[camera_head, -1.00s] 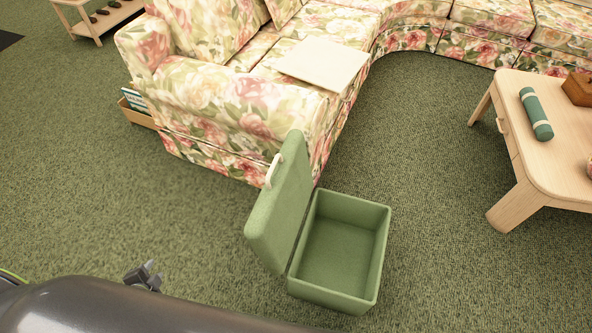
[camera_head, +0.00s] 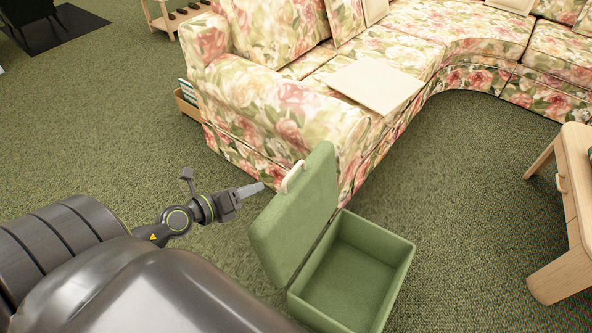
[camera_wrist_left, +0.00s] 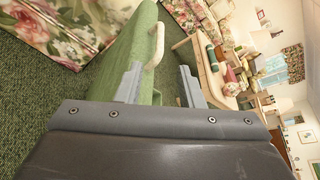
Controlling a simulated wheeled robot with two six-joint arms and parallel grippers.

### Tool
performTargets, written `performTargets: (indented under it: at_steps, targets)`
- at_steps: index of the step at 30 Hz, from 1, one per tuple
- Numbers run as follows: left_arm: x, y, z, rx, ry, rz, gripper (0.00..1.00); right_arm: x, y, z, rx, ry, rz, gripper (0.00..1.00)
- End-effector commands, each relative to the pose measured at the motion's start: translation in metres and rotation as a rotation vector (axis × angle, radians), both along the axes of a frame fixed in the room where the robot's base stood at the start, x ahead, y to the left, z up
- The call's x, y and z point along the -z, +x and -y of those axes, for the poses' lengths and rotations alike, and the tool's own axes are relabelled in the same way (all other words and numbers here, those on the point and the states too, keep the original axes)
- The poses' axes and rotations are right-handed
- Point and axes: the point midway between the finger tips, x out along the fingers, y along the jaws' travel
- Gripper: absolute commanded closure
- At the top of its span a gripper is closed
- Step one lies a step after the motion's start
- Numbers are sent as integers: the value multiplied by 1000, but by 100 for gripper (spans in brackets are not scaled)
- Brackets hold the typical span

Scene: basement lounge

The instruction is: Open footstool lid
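The green footstool (camera_head: 345,275) stands on the carpet with its box open and empty. Its lid (camera_head: 296,215) is raised on the hinge and tilts to the left, with a pale handle (camera_head: 292,176) on its upper edge. In the left wrist view, the lid (camera_wrist_left: 130,55) and handle (camera_wrist_left: 155,45) are close ahead. My left gripper (camera_head: 255,188) is left of the lid, close to the handle. In the wrist view its fingers (camera_wrist_left: 160,85) are apart, with the handle just beyond and between them; contact cannot be told. My right gripper is not in view.
The floral sofa (camera_head: 290,110) stands directly behind the footstool, with a pale board (camera_head: 372,84) on its seat. A wooden table (camera_head: 562,210) is at the right. Carpet between footstool and table is clear. A magazine holder (camera_head: 188,103) is beside the sofa.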

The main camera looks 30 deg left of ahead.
Motion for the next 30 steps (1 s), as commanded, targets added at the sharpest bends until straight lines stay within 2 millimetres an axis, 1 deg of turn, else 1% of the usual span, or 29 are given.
performTargets:
  at_steps: [1,6,18,21,24,30]
  targets:
    - [-1,10,3,-1,-6,3,66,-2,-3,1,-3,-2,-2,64]
    - [10,39,11,-3,-5,3,66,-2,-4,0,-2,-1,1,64]
    - [33,110,29,-2,-5,1,66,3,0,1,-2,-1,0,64]
    - [38,123,33,-3,-5,0,66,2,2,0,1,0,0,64]
    - [40,132,35,-2,-5,-1,66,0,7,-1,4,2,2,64]
    - [42,139,37,-1,-4,-1,66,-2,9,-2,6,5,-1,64]
